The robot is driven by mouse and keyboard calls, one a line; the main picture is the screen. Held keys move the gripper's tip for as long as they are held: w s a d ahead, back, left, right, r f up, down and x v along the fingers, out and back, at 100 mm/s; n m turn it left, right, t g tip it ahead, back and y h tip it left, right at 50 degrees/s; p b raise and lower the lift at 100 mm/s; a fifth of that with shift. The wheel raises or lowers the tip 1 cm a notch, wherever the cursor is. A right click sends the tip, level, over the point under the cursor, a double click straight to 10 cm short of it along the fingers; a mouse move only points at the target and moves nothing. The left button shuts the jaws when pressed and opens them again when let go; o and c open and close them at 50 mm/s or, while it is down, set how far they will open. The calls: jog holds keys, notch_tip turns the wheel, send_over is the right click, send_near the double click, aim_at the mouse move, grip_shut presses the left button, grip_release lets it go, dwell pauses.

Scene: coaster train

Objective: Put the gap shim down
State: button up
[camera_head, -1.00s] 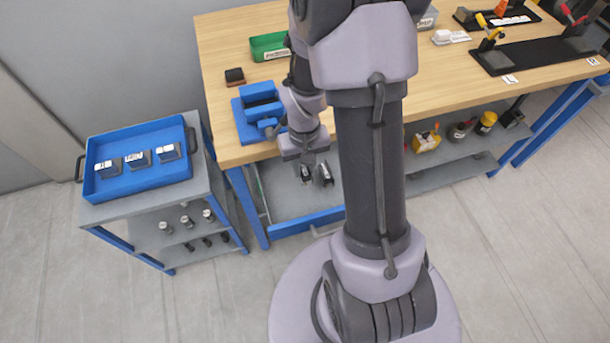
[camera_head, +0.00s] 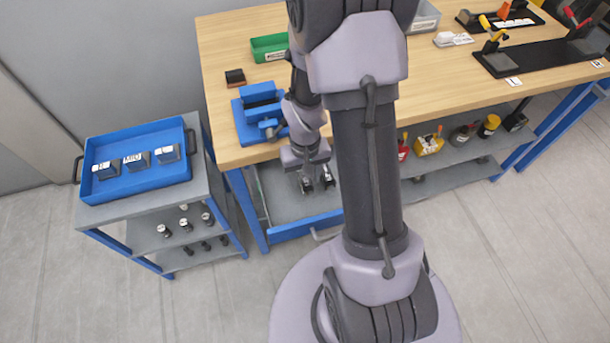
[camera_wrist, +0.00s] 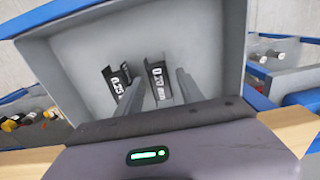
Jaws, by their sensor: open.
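A gap shim (camera_wrist: 158,82), a dark piece with a white number label, lies on the floor of the open grey drawer (camera_wrist: 205,50). A second dark shim (camera_wrist: 117,80), labelled 0.25, lies to its left. My gripper (camera_wrist: 160,84) is open, its two grey fingers pointing into the drawer, with the right-hand shim between them and the other outside the left finger. I cannot tell whether a finger touches either shim. In the head view my gripper (camera_head: 316,182) is low over the drawer (camera_head: 280,205) below the bench; the shims are hard to make out there.
The wooden bench (camera_head: 225,50) overhangs the drawer and carries a blue fixture (camera_head: 250,130) and a green bin (camera_head: 268,47). A grey cart (camera_head: 205,185) to the left bears a blue tray (camera_head: 118,188) with three dark labelled blocks. The drawer walls closely surround my gripper.

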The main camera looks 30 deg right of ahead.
notch_tip(320, 180, up, 12)
jog(key=p, duration=0.5)
notch_tip(320, 180, up, 9)
jog(key=t, duration=0.2)
send_over(305, 179)
jog(key=a, duration=0.4)
jog(key=s+a+r+m+t+y, duration=0.1)
jog(key=s+a+r+t+y, duration=0.1)
jog(key=s+a+r, duration=0.8)
notch_tip(305, 179, up, 3)
jog(key=shift+s+a+r+t, duration=0.15)
jog(key=shift+s+a+t, duration=0.15)
jog(key=shift+a+t, duration=0.45)
jog(key=shift+d, duration=0.2)
